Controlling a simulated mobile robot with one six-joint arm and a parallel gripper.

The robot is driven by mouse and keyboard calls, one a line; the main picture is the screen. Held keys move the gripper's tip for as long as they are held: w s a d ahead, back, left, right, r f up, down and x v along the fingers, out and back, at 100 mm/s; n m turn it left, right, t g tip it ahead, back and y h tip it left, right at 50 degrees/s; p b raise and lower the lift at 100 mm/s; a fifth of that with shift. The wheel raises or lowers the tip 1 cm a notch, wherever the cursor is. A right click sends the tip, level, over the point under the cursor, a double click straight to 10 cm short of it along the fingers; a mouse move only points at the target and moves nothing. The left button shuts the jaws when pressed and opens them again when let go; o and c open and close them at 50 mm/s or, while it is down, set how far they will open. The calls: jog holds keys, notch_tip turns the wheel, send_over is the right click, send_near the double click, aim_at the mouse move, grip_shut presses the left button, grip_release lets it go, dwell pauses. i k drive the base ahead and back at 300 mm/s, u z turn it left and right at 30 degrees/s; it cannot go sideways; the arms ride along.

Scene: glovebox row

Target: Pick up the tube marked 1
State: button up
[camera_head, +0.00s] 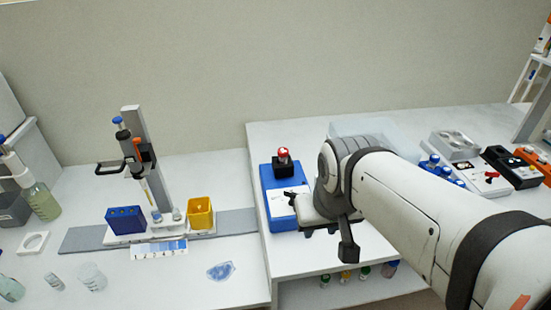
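No mark "1" is readable on any tube in the head view, so I cannot tell which tube carries it. Several small capped tubes (345,277) stand on the lower shelf under the right bench, with green, yellow and red-brown showing; they are partly shaded by the bench edge. Several blue-capped tubes (433,162) stand on the right bench behind my arm, partly hidden by it. My gripper (319,224) is over the front of the right bench, above the shelf tubes. Its dark fingers are spread apart with nothing visible between them.
A blue device (275,197) with a red-topped part stands left of my gripper. On the left bench are a pipette stand (139,135), a blue rack (126,219), a yellow cup (201,215) and glassware. Boxes with switches (484,178) stand at right.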

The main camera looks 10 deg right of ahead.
aim_at(284, 153)
jog(key=u, duration=1.5)
jog(key=k, duration=0.95)
jog(key=z, duration=1.35)
jog(key=i, duration=1)
jog(key=z, duration=0.05)
